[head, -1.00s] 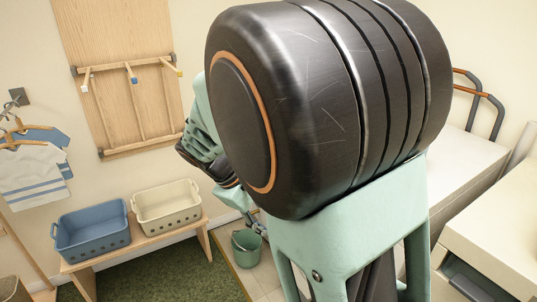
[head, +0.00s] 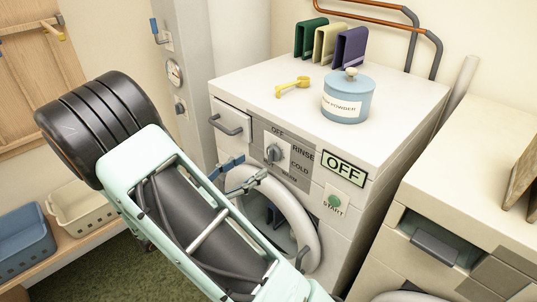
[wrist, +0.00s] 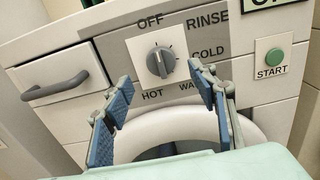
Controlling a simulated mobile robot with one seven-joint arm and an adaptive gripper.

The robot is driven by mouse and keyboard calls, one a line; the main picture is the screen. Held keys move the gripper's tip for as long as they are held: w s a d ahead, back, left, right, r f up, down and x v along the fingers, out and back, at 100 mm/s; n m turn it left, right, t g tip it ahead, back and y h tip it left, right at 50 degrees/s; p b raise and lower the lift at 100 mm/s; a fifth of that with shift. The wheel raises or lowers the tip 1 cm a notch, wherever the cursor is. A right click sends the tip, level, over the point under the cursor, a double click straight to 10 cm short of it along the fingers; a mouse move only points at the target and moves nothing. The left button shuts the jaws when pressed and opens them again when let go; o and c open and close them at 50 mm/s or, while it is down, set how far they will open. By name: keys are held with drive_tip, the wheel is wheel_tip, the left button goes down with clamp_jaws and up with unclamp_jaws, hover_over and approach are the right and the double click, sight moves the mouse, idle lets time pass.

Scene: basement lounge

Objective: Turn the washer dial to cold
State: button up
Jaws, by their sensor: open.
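The washer dial (head: 275,152) is a grey knob on a pale plate on the washer (head: 285,85) front. In the wrist view the dial (wrist: 161,61) has OFF above, RINSE and COLD on its right, WARM lower right and HOT lower left. Its mark seems to point up towards OFF, and the display (head: 343,168) reads OFF. My gripper (head: 238,174) is open and empty in front of the panel, lower left of the dial in the head view. In the wrist view its blue-padded fingers (wrist: 161,88) are spread below and either side of the dial, apparently apart from it.
A green START button (head: 335,201) is right of the dial. A drawer handle (head: 226,126) is to its left, and the round door (head: 300,215) is below. A blue powder tub (head: 347,100) and yellow scoop (head: 293,87) stand on top. Another appliance (head: 460,190) is at right.

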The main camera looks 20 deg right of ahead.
sight(269, 155)
drive_tip(key=x, duration=0.7)
drive_tip(key=shift+w+d, duration=0.1)
drive_tip(key=shift+d, duration=0.25)
drive_tip(key=shift+c, duration=0.4)
drive_tip(key=c, duration=1)
